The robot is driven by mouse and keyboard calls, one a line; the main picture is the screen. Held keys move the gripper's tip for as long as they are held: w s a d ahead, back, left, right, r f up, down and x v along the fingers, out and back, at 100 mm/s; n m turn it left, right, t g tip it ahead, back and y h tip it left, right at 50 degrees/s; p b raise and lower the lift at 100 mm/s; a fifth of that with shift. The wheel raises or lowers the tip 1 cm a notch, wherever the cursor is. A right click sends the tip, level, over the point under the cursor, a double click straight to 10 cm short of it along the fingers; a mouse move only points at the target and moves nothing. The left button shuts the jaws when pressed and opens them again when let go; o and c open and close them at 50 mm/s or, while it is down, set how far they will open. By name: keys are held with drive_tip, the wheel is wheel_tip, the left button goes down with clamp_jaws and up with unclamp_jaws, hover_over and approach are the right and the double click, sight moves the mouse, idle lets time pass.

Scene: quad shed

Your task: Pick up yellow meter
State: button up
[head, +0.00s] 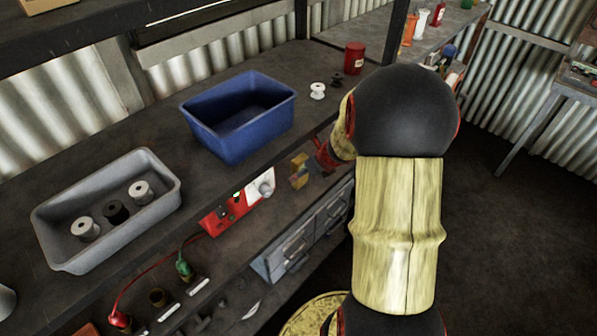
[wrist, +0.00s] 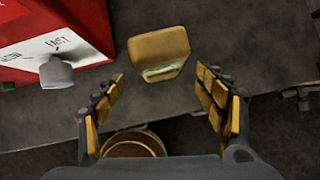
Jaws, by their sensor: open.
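The yellow meter (wrist: 158,48) is a small rounded yellow block with a pale greenish window on its near end. It sits on the dark shelf surface in the wrist view, just beyond my gripper (wrist: 160,82). My gripper is open, with one finger on each side of the picture and nothing between its pads. The meter lies ahead of the gap, roughly centred and apart from both fingers. In the head view my arm reaches down over the bench front. Small yellow patches beside the red box are too small there to tell meter from finger pads.
A red box with a white panel (wrist: 60,42) and a grey knob (wrist: 56,72) stands left of the meter. Above, the bench holds a blue bin (head: 218,135) and a grey tray (head: 65,240) with several spools. Drawers (head: 300,245) are below. Dark shelf right of the meter is clear.

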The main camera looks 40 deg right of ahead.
drive_tip(key=b+x, duration=0.2)
drive_tip(key=x, duration=0.4)
drive_tip(key=shift+w+d+r, duration=0.1)
drive_tip(key=shift+w, duration=0.15)
drive_tip(key=shift+c, duration=1.2)
drive_tip(key=c, duration=1.1)
drive_tip(key=shift+c, duration=0.3)
